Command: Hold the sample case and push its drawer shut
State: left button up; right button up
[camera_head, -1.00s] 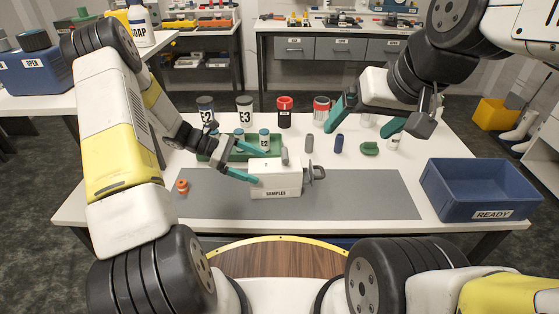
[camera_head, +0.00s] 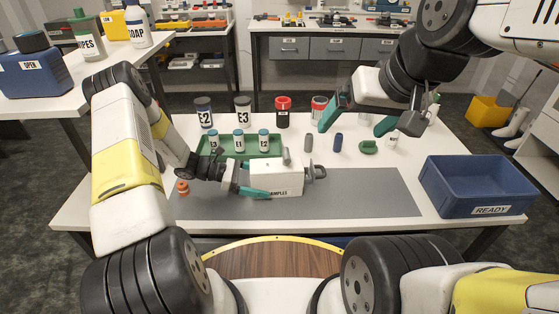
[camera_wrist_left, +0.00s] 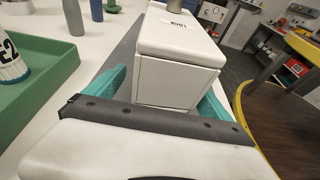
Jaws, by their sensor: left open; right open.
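The white sample case (camera_head: 276,178) stands on the grey mat, label facing me. Its dark grey drawer handle (camera_head: 319,172) sticks out at the right end; I cannot tell how far the drawer is out. My left gripper (camera_head: 250,183) is low at the case's left end, open, with one teal finger along the near side. In the left wrist view the case (camera_wrist_left: 176,80) sits between the two teal fingers of the left gripper (camera_wrist_left: 160,98); contact is not clear. My right gripper (camera_head: 358,120) is open and empty, above the table behind and right of the case.
A green tray (camera_head: 270,153) with several labelled bottles stands close behind the case. A blue READY bin (camera_head: 470,205) is at the right. Jars, grey and blue cylinders (camera_head: 338,143) and a green item (camera_head: 368,147) stand at the back. The mat (camera_head: 370,195) right of the case is clear.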

aim_at(273, 184)
pick_arm(q)
jog(key=shift+x, duration=2.15)
jog(key=shift+c, duration=0.2)
jog(key=c, duration=1.3)
jog(key=shift+o, duration=0.2)
